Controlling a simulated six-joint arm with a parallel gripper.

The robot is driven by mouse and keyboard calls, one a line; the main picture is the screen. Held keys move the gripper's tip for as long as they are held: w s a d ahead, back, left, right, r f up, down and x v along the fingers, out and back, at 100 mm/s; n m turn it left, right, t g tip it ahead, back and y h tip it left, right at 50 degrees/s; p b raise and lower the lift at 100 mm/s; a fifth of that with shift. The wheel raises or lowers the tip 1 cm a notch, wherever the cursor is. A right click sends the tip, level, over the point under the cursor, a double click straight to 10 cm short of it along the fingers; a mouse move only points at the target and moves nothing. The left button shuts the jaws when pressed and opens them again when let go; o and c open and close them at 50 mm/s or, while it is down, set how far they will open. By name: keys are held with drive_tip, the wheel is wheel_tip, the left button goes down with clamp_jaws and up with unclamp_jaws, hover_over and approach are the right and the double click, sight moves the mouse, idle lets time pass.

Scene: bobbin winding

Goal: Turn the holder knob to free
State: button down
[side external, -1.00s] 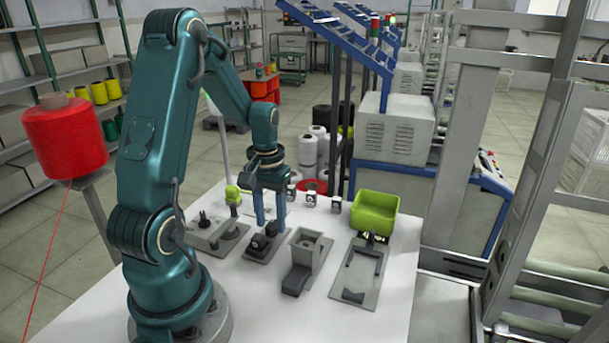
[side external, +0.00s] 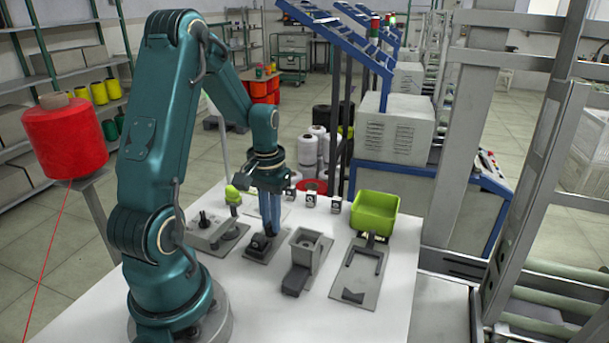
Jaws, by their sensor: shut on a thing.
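The holder is a small dark block (side external: 258,246) on a grey base plate (side external: 262,258), near the middle of the white table. My gripper (side external: 271,234) points straight down at this holder, with its blue fingers close together as seen from here. It is shut on the holder knob, at the back right of the dark block. The knob itself is mostly hidden by the fingers and too small to tell its angle.
Left of the holder is a grey plate with a black-knobbed fixture (side external: 203,222) and a lime-topped post (side external: 233,196). Right of it stand a grey box with a chute (side external: 305,250), a flat grey frame (side external: 360,275) and a lime bin (side external: 375,214). The front right table is clear.

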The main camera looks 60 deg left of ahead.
drive_tip(key=m, duration=1)
drive_tip(key=shift+m, duration=0.4)
idle(0.4)
drive_tip(key=c, duration=0.9)
unclamp_jaws()
drive_tip(key=shift+r, duration=2.65)
drive_tip(key=shift+d, duration=0.1)
